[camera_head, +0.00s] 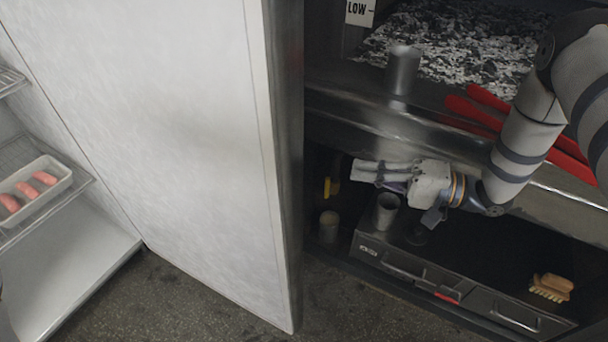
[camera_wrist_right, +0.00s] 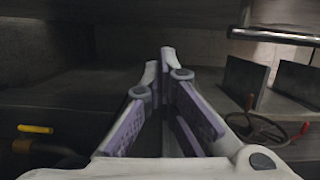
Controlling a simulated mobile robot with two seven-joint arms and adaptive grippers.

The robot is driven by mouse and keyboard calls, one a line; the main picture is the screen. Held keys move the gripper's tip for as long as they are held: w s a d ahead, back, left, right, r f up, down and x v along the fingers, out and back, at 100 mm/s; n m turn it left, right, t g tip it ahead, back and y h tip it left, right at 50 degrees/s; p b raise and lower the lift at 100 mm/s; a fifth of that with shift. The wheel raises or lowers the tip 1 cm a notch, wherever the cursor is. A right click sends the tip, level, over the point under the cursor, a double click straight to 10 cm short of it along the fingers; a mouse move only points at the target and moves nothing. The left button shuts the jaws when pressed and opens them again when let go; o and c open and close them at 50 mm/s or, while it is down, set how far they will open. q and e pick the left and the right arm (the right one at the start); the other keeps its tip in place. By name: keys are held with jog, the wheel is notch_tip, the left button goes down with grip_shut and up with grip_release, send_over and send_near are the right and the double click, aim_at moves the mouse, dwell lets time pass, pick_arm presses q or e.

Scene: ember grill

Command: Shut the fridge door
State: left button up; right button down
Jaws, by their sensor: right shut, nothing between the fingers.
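The fridge door (camera_head: 175,130) stands wide open in the head view. Its pale inner face is toward me and its dark edge is on the right. The fridge interior (camera_head: 75,260) shows at the left, with wire shelves. My right gripper (camera_head: 356,171) is to the right of the door's edge, apart from it, in front of the grill's lower opening. In the right wrist view its fingers (camera_wrist_right: 166,62) are closed together at the tips with nothing between them. My left gripper is not in view.
A white tray of pink sausages (camera_head: 38,188) sits on a fridge shelf. Red-handled tools (camera_head: 472,108) and a metal cup (camera_head: 403,70) are on the grill ledge near the coals. Another cup (camera_head: 386,208) and a brush (camera_head: 551,287) stand below. Dark floor (camera_head: 190,305) is clear under the door.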

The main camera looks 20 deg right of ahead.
aim_at(304, 177)
jog(key=shift+y, duration=0.5)
jog(key=w+a, duration=0.1)
jog(key=a, duration=0.2)
jog(key=w+a, duration=0.1)
jog(key=a, duration=0.3)
jog(key=w+a+p, duration=0.1)
jog(key=a, duration=0.2)
jog(key=shift+a+r, duration=0.4)
